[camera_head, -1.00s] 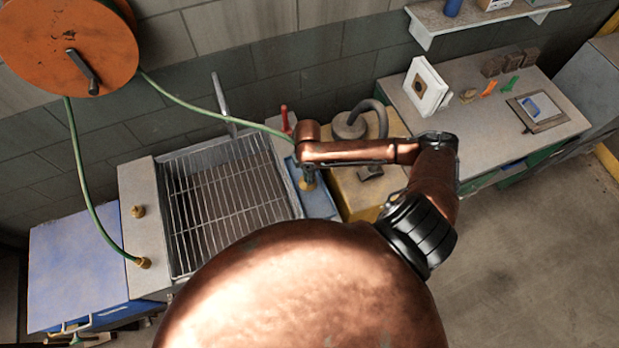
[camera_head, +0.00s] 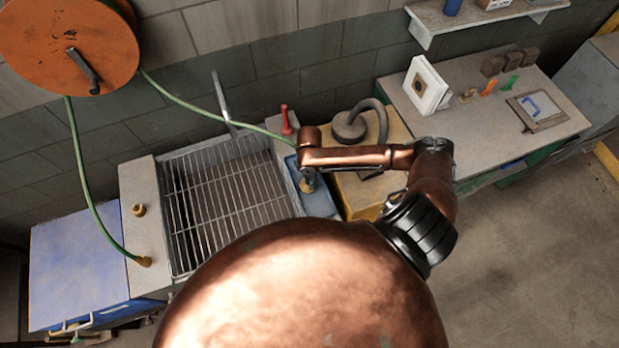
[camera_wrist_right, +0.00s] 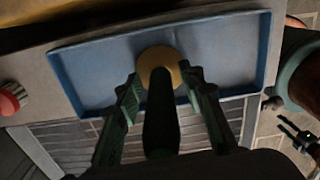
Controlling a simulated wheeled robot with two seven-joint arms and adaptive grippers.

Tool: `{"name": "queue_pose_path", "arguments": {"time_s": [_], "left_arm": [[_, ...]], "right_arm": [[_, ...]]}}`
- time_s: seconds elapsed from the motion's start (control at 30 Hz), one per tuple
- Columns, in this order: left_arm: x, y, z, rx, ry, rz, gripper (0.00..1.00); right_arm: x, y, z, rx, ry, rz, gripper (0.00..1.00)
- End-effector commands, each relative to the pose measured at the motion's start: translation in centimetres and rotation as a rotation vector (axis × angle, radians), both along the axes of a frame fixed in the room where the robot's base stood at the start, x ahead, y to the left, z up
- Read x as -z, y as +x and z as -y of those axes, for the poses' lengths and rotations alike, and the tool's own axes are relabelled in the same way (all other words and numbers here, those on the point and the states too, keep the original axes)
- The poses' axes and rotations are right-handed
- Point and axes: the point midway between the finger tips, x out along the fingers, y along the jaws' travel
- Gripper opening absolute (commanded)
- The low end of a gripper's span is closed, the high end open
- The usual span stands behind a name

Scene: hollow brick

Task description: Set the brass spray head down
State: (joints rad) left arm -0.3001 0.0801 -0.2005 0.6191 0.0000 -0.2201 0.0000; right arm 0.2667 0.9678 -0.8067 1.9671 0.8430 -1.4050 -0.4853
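The brass spray head (camera_wrist_right: 160,58) shows in the right wrist view as a round brass disc with a dark body. It is over the floor of a shallow blue tray (camera_wrist_right: 95,75), apparently standing on it. My right gripper (camera_wrist_right: 160,76) has its two fingers on either side of the dark body, with gaps visible. In the head view, the right gripper (camera_head: 307,174) is above the blue tray (camera_head: 319,203), with a little brass below it. A dark gripper at the right edge of the wrist view, likely my left gripper (camera_wrist_right: 296,136), is small and unclear.
A metal grating (camera_head: 225,195) lies left of the tray, and a yellow unit (camera_head: 365,192) stands right of it. A red handle (camera_head: 286,120) rises behind. A green hose (camera_head: 210,108) runs from the orange reel (camera_head: 68,45) toward the tray.

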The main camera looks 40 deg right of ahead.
Motion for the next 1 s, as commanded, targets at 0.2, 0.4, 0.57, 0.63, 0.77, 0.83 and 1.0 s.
{"name": "queue_pose_path", "arguments": {"time_s": [0.2,0.4,0.57,0.63,0.77,0.83,1.0], "left_arm": [[0.0,0.0,0.0,0.0,0.0,0.0,0.43],[0.2,0.0,0.0,0.0,0.0,0.0,0.43],[0.5,0.0,0.0,-0.001,0.0,0.0,0.43],[0.6,0.0,0.0,-0.001,0.0,0.0,0.43],[0.8,0.0,0.0,-0.001,0.0,0.0,0.43],[0.8,0.0,0.0,-0.001,0.0,0.0,0.43],[0.9,0.0,0.0,-0.001,0.0,0.0,0.43]], "right_arm": [[-0.1,0.0,0.0,0.0,0.0,0.0,0.36],[-1.7,0.1,0.0,0.0,0.0,0.003,0.36],[-4.9,0.2,0.1,-0.001,-0.001,0.006,0.36],[-6.4,0.1,0.0,-0.001,-0.001,0.004,0.36],[-9.0,0.1,0.0,-0.001,-0.001,0.004,0.36],[-10.1,0.1,0.0,0.0,-0.001,0.003,0.36],[-11.9,0.1,0.0,0.0,-0.001,0.001,0.36]]}}
